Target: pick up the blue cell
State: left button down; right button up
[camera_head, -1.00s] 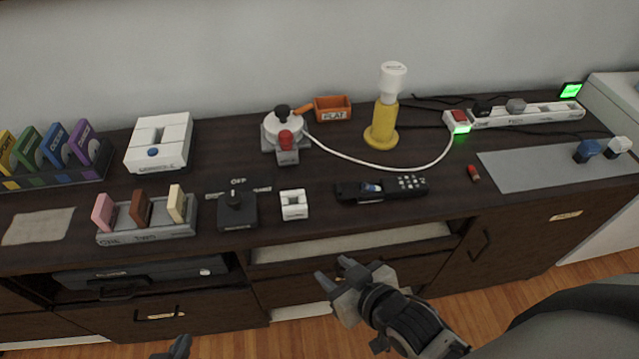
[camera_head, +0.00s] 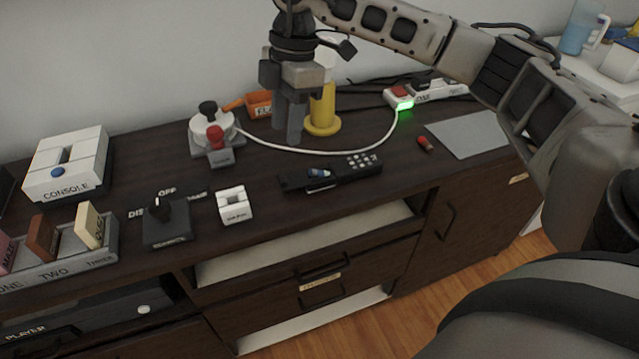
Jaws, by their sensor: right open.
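The blue cell (camera_head: 319,173) is a small blue piece lying in the black remote (camera_head: 345,171) on the dark cabinet top. My right gripper (camera_head: 286,138) points down with its fingers open and nothing between them. In the picture it is above and left of the blue cell, in front of the wall and just left of the yellow stand; its height over the top is hard to tell. My left gripper is not in view.
A red cell (camera_head: 425,144) lies right of the remote, near a grey mat (camera_head: 468,134). A white cable (camera_head: 335,152) runs behind the remote to the power strip (camera_head: 438,92). A white block (camera_head: 234,204) and a dial box (camera_head: 166,222) stand to the left.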

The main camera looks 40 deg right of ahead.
jog(key=d+r+m+h, duration=0.1)
jog(key=d+m+h, duration=0.15)
jog(key=d, duration=0.35)
send_over(314, 171)
notch_tip(314, 171, down, 9)
jog(key=shift+d+r+b, duration=0.15)
jog(key=shift+b, duration=0.25)
jog(key=shift+f, duration=2.9)
